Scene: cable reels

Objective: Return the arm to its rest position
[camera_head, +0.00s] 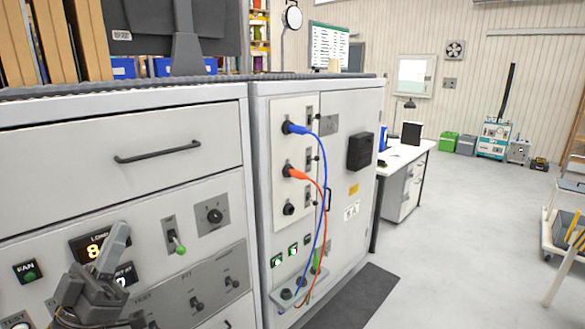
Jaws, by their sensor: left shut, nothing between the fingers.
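My left gripper (117,245) shows at the lower left, in front of the grey control panel (205,262). Its fingers are together, point upward and hold nothing. It covers part of the lit "LOAD" display (88,247) and some of the panel labels. My right gripper is not in view.
A cabinet (348,118) beside the panel has a blue cable (324,190) and an orange cable (314,182) plugged in and hanging down. A drawer handle (158,152) and a green-tipped toggle (178,245) stick out. Open floor (440,235) lies to the right.

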